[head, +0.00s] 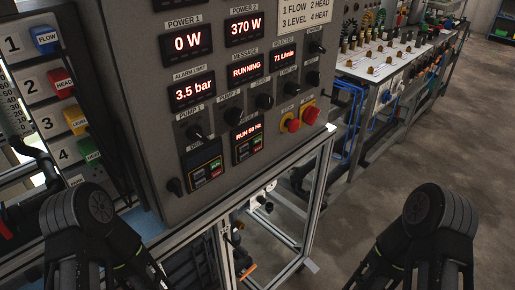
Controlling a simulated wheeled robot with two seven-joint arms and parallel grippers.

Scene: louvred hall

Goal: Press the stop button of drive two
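A grey control cabinet (150,100) fills the middle of the head view. Two small drive keypads sit low on its front. The right keypad (248,142), which I take as drive two, has a lit red display (248,132) that seems to read RUN 50 Hz. Small coloured keys, one green, sit below that display; the stop button is too small to pick out. The left keypad (203,167) shows no lit display that I can make out. Dark links of my two arms show in the lower corners. Neither gripper's fingers can be seen, and nothing covers the keypads.
A metal frame stands below the cabinet. Coloured tagged blocks (46,40) line the left. A long bench (390,60) stands behind, right; the floor there is open.

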